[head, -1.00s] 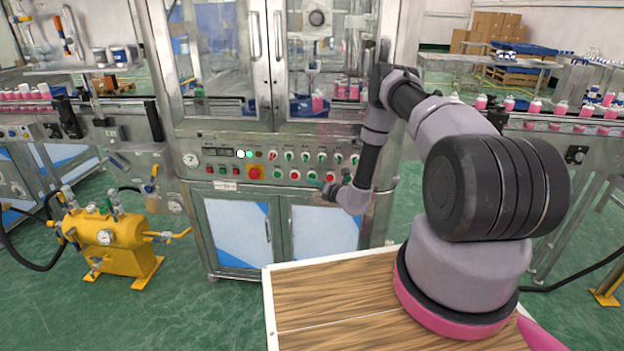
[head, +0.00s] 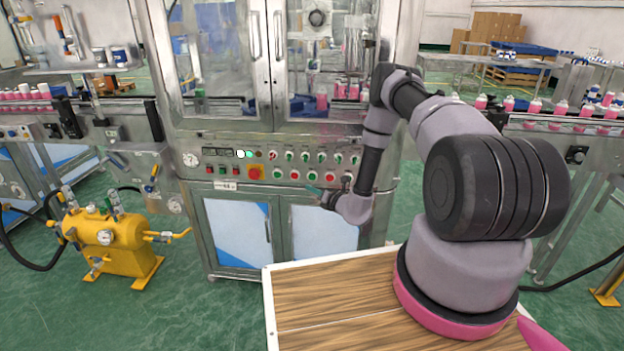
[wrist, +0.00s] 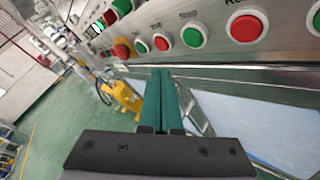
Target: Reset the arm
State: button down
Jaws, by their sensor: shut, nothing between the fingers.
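My arm reaches from its base on the right toward the crimping machine's control panel (head: 220,171). My gripper (head: 314,189) is at the lower edge of the panel, in front of the cabinet doors. In the wrist view my gripper's two green fingers (wrist: 160,75) lie together, shut and empty. They point just below the row of red and green buttons, with a red button (wrist: 246,26) close by on the right. From the wrist view they look apart from the buttons.
A wooden-topped surface (head: 330,290) lies below my arm. A yellow tank unit (head: 110,240) with hoses stands on the floor at left. Conveyors with pink cans (head: 590,125) run on both sides. Glass doors (head: 320,60) stand above the panel. Green floor is open at front left.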

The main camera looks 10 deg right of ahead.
dwell(0.5)
jog(key=s+a+r+n+g+y, duration=0.1)
jog(key=a+r+n+g+y, duration=0.3)
jog(key=r, duration=0.6)
jog(key=s+a+r+n+g+y, duration=0.1)
jog(key=s+a+r+n, duration=0.1)
jog(key=r+n, duration=0.5)
jog(key=s+a+r+n+g+y, duration=0.1)
jog(key=a+r+n+g+y, duration=0.2)
jog(key=r, duration=0.9)
jog(key=s+a+r+n+g+h, duration=0.15)
jog(key=s+r+n+g, duration=0.35)
jog(key=s+r+n, duration=0.5)
jog(key=s+d+r+n+t+h, duration=0.2)
jog(key=s+d+r+n+h, duration=0.3)
jog(key=s, duration=0.7)
jog(key=s+d+r+n+t+h, duration=0.3)
jog(key=s+d+r+n+h, duration=0.2)
jog(key=s+d+r+h, duration=0.2)
jog(key=s+d+r, duration=0.2)
jog(key=s+d, duration=0.2)
jog(key=s, duration=0.1)
jog(key=shift+r+t, duration=0.3)
jog(key=shift+r, duration=0.05)
jog(key=c, duration=1.5)
grip_release()
jog(key=shift+c, duration=0.2)
